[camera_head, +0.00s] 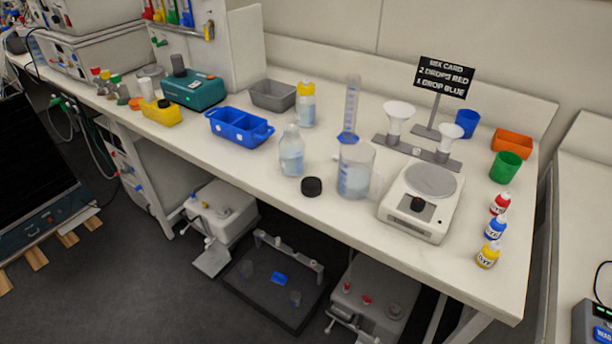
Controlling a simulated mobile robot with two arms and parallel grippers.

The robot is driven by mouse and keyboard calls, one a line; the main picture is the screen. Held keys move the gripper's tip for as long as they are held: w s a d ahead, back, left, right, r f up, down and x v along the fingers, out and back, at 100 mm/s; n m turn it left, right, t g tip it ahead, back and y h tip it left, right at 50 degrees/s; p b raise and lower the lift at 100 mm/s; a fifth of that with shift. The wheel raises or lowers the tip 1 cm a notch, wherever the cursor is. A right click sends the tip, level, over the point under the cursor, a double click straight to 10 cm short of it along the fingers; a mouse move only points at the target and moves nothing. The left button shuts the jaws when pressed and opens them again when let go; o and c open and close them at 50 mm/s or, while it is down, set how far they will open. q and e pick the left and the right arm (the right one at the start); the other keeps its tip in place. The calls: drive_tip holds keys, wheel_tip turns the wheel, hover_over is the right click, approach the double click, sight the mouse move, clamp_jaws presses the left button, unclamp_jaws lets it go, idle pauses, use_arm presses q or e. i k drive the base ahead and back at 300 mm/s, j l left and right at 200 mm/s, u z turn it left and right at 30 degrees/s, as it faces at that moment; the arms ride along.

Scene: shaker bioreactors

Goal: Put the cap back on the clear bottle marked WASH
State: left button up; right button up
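A clear bottle (291,155) stands upright and uncapped on the white bench, with pale blue liquid in its lower part. I cannot read a WASH mark on it. A black cap (311,187) lies on the bench in front of it and to its right, apart from the bottle. A second bottle with a yellow cap (306,105) stands behind, its label too small to read. Neither of my grippers shows in the head view.
A beaker (355,169) stands right of the cap, with a graduated cylinder (350,105) behind it. A balance (421,203) is further right. A blue divided tray (240,127) sits left of the bottle. The bench front (260,180) left of the cap is clear.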

sight(292, 147)
drive_tip(key=j+z, duration=0.15)
drive_tip(key=j, duration=1.5)
